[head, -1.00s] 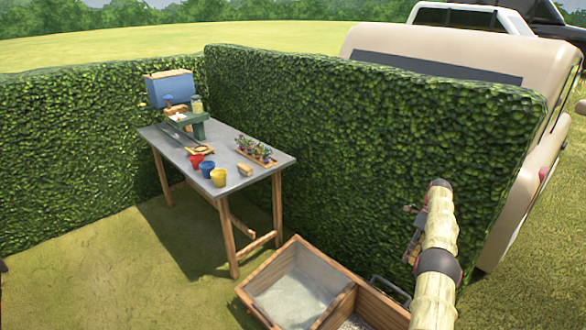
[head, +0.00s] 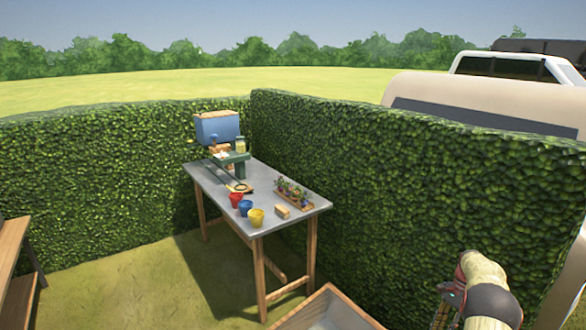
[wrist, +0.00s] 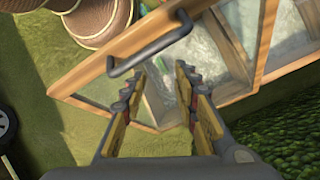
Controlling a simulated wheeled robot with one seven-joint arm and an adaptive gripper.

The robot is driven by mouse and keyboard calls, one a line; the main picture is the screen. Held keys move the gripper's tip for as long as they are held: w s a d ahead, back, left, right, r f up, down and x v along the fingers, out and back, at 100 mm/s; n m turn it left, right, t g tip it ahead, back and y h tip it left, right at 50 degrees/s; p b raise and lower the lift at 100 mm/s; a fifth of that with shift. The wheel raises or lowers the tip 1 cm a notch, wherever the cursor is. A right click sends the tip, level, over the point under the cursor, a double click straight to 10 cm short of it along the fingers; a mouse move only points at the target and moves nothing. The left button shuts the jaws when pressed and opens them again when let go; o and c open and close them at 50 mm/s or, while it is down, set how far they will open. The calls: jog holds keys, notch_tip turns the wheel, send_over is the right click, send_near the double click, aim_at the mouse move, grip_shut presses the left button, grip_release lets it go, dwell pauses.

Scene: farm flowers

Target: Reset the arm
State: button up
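My gripper (head: 447,302) is at the lower right of the head view, in front of the hedge and right of the table. In the wrist view my gripper (wrist: 158,98) has its two fingers apart, with nothing between them. Below its fingertips is a wooden-framed box (wrist: 93,68) with glass-like panes and a dark handle (wrist: 150,50). The arm is bent, and most of it is out of the head view.
A grey-topped table (head: 215,187) carries red, blue and yellow pots (head: 256,217), a tray of seedlings (head: 293,194) and a blue container (head: 217,128). Hedges (head: 420,160) stand behind and to the right. A wooden bin (head: 350,312) sits on the ground. Open grass lies left of the table.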

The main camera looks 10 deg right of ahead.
jog(key=s+a+r+n+t+h, duration=0.1)
jog(key=s+a+r+n+h, duration=0.1)
jog(key=a+r+n, duration=0.65)
jog(key=s+a+r+n+h, duration=0.1)
jog(key=s+a+r+n, duration=0.2)
jog(key=a+r, duration=1.05)
jog(key=s+a+r+n+t, duration=0.3)
jog(key=s+a+r, duration=0.3)
jog(key=s+a, duration=0.4)
jog(key=s+a+r+n+t+h, duration=0.1)
jog(key=s+a+r+n+t, duration=0.2)
jog(key=s+a+r, duration=0.4)
jog(key=s+a+n, duration=0.1)
jog(key=s+a, duration=0.3)
jog(key=a, duration=0.5)
jog(key=shift+n+t, duration=0.3)
jog(key=shift+n, duration=0.05)
jog(key=shift+s, duration=0.15)
